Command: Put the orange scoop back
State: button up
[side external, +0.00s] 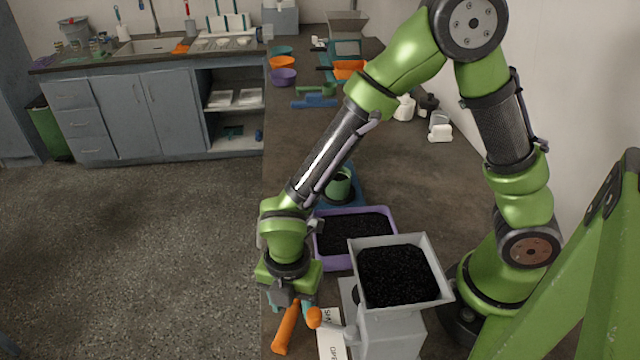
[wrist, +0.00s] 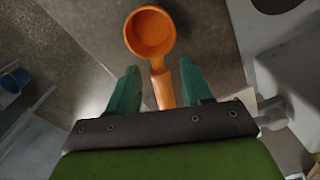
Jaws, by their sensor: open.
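The orange scoop (wrist: 150,34) shows in the wrist view with its round cup beyond my fingertips. Its handle (wrist: 163,90) runs back into the gap between the fingers. My gripper (wrist: 159,70) is open, with one teal finger on each side of the handle and visible gaps. In the side view my gripper (side external: 291,303) points down over the near end of the counter, with an elongated orange part of the scoop (side external: 286,330) just below it. I cannot tell the exact height between fingers and handle.
A grey machine (side external: 390,325) with a hopper of black grains (side external: 398,275) stands right of my gripper. A rounded orange end (side external: 314,317) lies near its grey lever. A purple tray (side external: 325,262) of black grains is behind. A white labelled card (side external: 330,340) lies close by.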

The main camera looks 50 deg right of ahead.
notch_tip(320, 180, up, 11)
jog(key=s+d+r+m+t, duration=0.1)
jog(key=d+r+m, duration=0.3)
jog(key=m, duration=0.5)
jog(key=s+d+r+m+t+y, duration=0.1)
jog(key=d+r+m+t, duration=0.3)
jog(key=d+m, duration=0.4)
jog(key=s+d+r+m+t+y, duration=0.1)
jog(key=d+r+m, duration=0.3)
jog(key=m, duration=0.5)
jog(key=shift+d+r+m+t, duration=0.35)
jog(key=shift+d+t, duration=0.35)
jog(key=shift+d, duration=0.35)
